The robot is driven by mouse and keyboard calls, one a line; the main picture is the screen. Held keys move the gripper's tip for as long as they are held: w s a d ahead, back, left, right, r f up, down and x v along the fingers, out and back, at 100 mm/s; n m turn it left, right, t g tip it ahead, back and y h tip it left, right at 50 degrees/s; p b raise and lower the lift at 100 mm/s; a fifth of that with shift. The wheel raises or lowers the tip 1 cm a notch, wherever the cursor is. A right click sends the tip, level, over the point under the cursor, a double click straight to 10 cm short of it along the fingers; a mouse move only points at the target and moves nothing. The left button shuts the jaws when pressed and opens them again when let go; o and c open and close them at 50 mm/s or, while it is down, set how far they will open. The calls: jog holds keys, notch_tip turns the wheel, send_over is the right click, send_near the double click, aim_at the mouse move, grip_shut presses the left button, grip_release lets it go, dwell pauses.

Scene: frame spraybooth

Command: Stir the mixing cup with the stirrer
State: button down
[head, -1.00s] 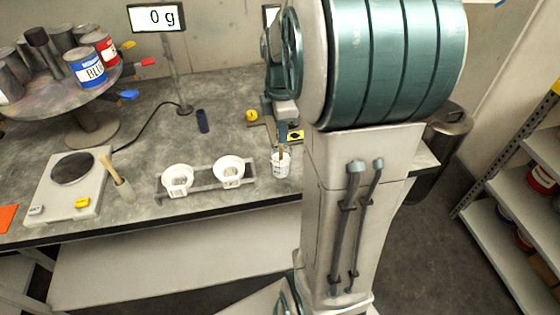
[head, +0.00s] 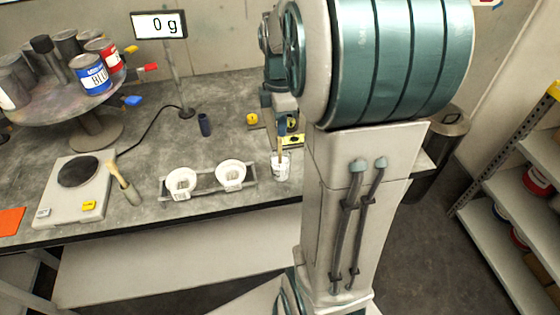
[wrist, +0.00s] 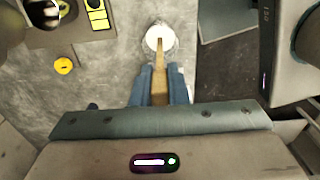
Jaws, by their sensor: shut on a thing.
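The mixing cup (head: 281,172) is a small white cup with dark markings, upright near the bench's front edge. It also shows in the wrist view (wrist: 152,43). The stirrer (wrist: 160,72) is a flat wooden stick. My gripper (wrist: 160,88) is shut on it, with a blue finger on each side. The stirrer (head: 280,148) points down into the mouth of the cup. Its lower tip is hidden, so I cannot tell how deep it reaches. In the head view, my arm partly hides the gripper.
Two white cups (head: 231,176) sit in a rack (head: 208,190) left of the mixing cup. Further left are a brush (head: 125,184), a scale (head: 58,200) and a turntable of paint cans (head: 70,100). A yellow round thing (wrist: 63,66) lies nearby.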

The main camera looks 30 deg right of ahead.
jog(key=shift+r+p, duration=2)
jog(key=shift+r, duration=0.9)
notch_tip(320, 180, up, 4)
jog(key=p, duration=0.3)
